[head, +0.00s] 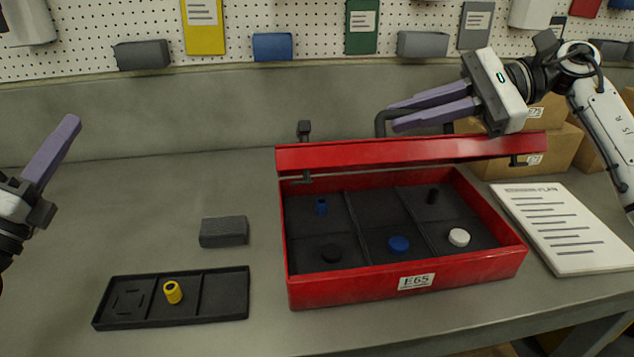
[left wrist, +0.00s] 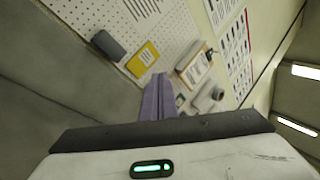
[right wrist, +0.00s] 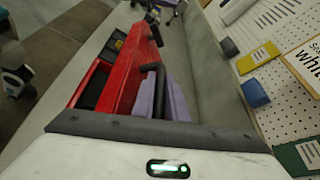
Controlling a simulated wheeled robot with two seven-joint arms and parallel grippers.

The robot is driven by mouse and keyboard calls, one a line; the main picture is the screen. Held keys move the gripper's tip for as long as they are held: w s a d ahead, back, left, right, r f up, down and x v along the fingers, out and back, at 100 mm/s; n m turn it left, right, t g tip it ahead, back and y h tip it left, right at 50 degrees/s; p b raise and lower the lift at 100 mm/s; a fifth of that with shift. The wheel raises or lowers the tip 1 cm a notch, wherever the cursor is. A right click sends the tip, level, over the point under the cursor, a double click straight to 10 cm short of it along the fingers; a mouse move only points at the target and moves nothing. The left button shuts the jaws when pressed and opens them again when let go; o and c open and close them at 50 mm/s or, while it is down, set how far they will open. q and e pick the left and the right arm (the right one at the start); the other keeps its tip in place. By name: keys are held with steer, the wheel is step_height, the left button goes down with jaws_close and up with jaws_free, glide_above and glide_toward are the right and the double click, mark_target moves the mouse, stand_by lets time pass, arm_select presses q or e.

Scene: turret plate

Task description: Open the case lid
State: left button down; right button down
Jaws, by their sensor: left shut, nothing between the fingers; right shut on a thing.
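The red case (head: 405,275) stands on the bench with its lid (head: 420,152) raised and seen nearly edge-on. Its dark compartments are visible, holding blue, black and white pieces. My right gripper (head: 393,115) is shut on the lid's dark handle (head: 381,122), above the lid's upper side. In the right wrist view the handle (right wrist: 156,70) reaches the purple fingers, beside the red lid (right wrist: 134,72). My left gripper (head: 73,124) is shut and empty, raised over the bench at the far left, away from the case.
A black tray (head: 220,297) with a yellow cylinder (head: 173,292) lies left of the case. A grey block (head: 223,232) sits behind the tray. A paper sheet (head: 565,228) lies right of the case, with cardboard boxes (head: 560,150) behind.

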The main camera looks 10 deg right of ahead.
arm_select(q)
steer(key=s+d+f+m+g+h, duration=0.35)
steer(key=s+d+m+g, duration=0.2)
steer(key=d, duration=0.35)
steer(key=s+d+f+m+g+h, duration=0.3)
steer(key=s+d+m+g+h, duration=0.15)
steer(key=d+g, duration=0.4)
steer(key=s+d+f+m+g+h, duration=0.3)
steer(key=s+d+m+g+h, duration=0.15)
steer(key=d, duration=0.65)
steer(key=w+d+r, duration=0.4)
steer(key=d+r, duration=0.1)
steer(key=d, duration=0.4)
steer(key=shift+m+y, duration=0.35)
steer(key=shift+d, duration=0.1)
